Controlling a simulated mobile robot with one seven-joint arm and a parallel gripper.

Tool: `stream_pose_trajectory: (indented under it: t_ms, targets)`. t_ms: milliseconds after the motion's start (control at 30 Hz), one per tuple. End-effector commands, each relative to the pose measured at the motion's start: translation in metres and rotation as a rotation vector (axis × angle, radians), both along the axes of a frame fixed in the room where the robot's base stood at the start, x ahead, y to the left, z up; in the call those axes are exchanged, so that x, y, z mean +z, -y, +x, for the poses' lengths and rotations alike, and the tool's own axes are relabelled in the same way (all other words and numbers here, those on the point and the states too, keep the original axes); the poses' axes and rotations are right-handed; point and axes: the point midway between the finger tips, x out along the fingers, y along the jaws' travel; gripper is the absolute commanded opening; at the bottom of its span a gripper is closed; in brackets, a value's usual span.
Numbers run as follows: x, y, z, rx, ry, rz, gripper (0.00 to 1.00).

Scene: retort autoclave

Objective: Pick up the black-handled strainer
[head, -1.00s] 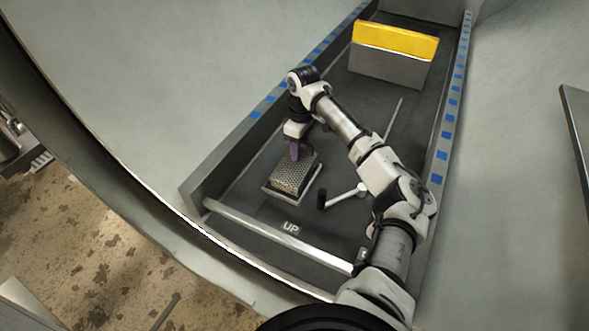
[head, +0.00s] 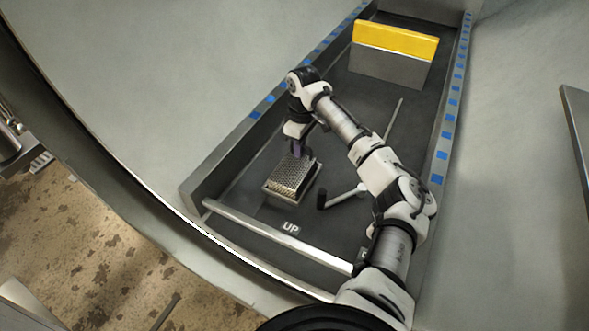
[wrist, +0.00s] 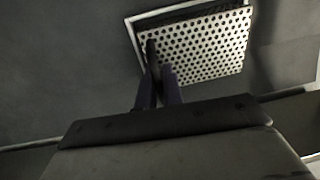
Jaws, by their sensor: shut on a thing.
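The strainer (head: 290,178) is a silver perforated metal piece at the near left of the dark tray-like bed. It sits over a shallow rimmed metal pan (head: 284,197). The wrist view shows its dotted face (wrist: 205,45) inside the pan's pale rim (wrist: 134,40). My gripper (head: 298,152) is above its far edge, pointing down, with purplish fingers. In the wrist view the fingers (wrist: 158,70) are close together and overlap the strainer's edge, shut on it. The black handle cannot be told apart from the dark fingers.
A crank-like rod with a black grip (head: 321,200) lies just right of the pan. A yellow-topped grey block (head: 392,58) stands at the far end. Low side walls with blue marks and a silver front bar (head: 280,238) bound the bed.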

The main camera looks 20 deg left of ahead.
Motion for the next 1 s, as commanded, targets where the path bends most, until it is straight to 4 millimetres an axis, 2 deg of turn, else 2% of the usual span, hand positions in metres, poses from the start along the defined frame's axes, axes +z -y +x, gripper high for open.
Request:
stream_pose_trajectory:
  t_ms: [667, 833, 1000]
  targets:
    - [0.003, 0.000, 0.000, 0.000, 0.001, 0.001, 0.00]
    - [0.017, 0.000, 0.001, 0.000, 0.002, 0.002, 0.00]
    - [0.051, -0.001, 0.001, 0.001, 0.003, 0.003, 0.00]
